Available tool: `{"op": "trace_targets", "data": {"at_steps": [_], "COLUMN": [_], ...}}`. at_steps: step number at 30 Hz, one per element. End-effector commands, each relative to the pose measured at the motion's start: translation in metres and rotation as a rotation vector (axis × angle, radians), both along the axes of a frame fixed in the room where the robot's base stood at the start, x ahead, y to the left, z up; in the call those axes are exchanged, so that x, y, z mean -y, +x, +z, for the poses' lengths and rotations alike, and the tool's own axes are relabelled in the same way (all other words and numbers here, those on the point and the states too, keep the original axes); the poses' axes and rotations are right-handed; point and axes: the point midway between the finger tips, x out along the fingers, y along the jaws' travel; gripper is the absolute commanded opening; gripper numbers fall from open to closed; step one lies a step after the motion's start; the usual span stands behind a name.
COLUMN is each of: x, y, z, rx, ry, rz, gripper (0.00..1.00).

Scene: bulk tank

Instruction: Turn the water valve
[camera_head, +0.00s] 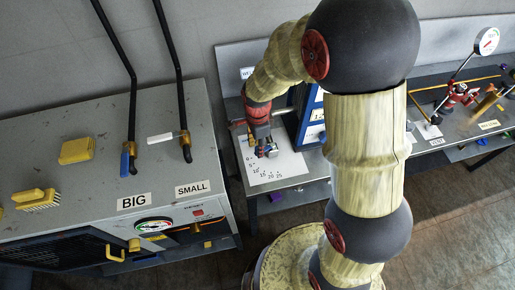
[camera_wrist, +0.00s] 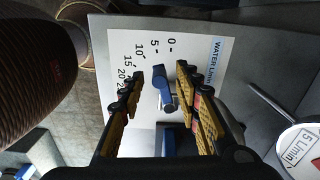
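The water valve has a small blue handle (camera_wrist: 163,88) in front of a white sheet (camera_wrist: 205,55) printed with a number scale and a "WATER" heading. In the wrist view, my gripper (camera_wrist: 158,82) is open, with one finger on each side of the handle and visible gaps between. The handle looks near the fingertips, but I cannot tell its exact depth. In the head view, my gripper (camera_head: 264,148) is just above the scale sheet (camera_head: 285,170) and mostly hides the valve.
A grey cabinet (camera_head: 60,130) at left carries a blue-handled tap (camera_head: 125,163) and a white-handled tap (camera_head: 160,138) above BIG and SMALL labels. A blue-and-white rack (camera_head: 311,120) stands beside my gripper. A round L/min gauge (camera_wrist: 301,146) is at the wrist view's lower right.

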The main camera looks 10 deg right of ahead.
Motion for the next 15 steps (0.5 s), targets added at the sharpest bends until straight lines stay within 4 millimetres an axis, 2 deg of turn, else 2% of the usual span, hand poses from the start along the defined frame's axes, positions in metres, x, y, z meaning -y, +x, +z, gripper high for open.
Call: {"op": "trace_targets", "data": {"at_steps": [4,12,15], "x": [0.0001,0.0,0.0], "y": [-0.0006,-0.0003,-0.0003], "z": [-0.0108,-0.012,-0.012], "rx": [-0.002,0.0,0.0], "ry": [0.0,0.0,0.0], "rz": [0.0,0.001,0.001], "gripper": [0.33,0.33,0.28]}}
